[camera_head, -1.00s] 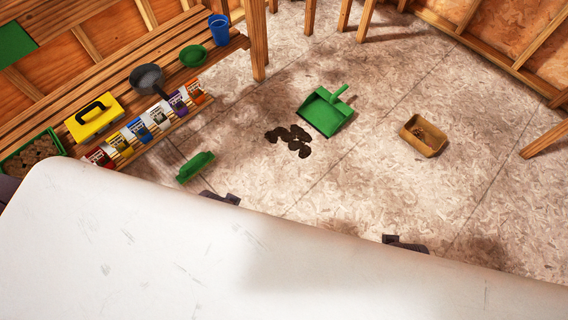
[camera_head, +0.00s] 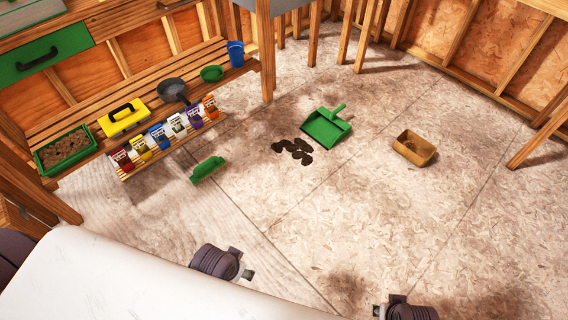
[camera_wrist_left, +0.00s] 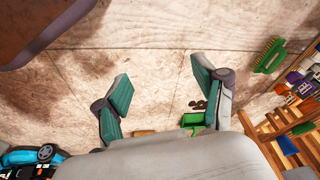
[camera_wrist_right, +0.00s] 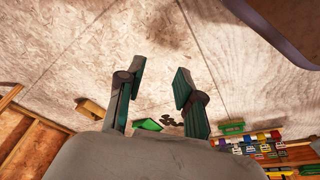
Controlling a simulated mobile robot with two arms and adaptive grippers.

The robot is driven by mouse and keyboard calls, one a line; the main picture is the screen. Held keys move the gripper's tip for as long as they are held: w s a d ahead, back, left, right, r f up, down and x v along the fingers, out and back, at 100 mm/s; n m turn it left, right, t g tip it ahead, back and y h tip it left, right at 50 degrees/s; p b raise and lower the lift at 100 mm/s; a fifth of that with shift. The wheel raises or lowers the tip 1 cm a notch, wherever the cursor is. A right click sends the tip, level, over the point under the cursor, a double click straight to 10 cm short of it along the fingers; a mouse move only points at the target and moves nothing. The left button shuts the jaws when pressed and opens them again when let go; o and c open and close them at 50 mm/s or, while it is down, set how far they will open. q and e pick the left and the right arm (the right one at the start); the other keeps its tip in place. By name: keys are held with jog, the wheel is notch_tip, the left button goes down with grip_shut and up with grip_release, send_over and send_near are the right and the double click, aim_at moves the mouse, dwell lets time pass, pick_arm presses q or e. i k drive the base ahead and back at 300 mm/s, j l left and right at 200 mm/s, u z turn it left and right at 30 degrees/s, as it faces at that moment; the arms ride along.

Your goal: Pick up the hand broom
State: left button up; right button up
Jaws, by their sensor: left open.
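The hand broom (camera_head: 207,169) is green and lies on the floor in front of the bench, left of the middle in the head view. It also shows at the upper right of the left wrist view (camera_wrist_left: 269,56), bristles visible, and in the right wrist view (camera_wrist_right: 232,128). My left gripper (camera_head: 245,272) is below and right of the broom, apart from it. In its wrist view the fingers (camera_wrist_left: 159,72) are spread and empty. My right gripper (camera_head: 380,310) is at the bottom edge, farther from the broom. Its fingers (camera_wrist_right: 158,70) are apart with nothing between them.
A green dustpan (camera_head: 327,127) lies beside dark clumps (camera_head: 294,150). A tan box (camera_head: 414,148) stands farther right. The slatted bench (camera_head: 100,95) holds a yellow case (camera_head: 123,117), a pan (camera_head: 172,90), a blue cup (camera_head: 235,53) and a soil tray (camera_head: 66,150). Much floor is clear.

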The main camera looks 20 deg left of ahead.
aim_at(214, 164)
jog(key=i+u, duration=0.1)
jog(key=u, duration=1.75)
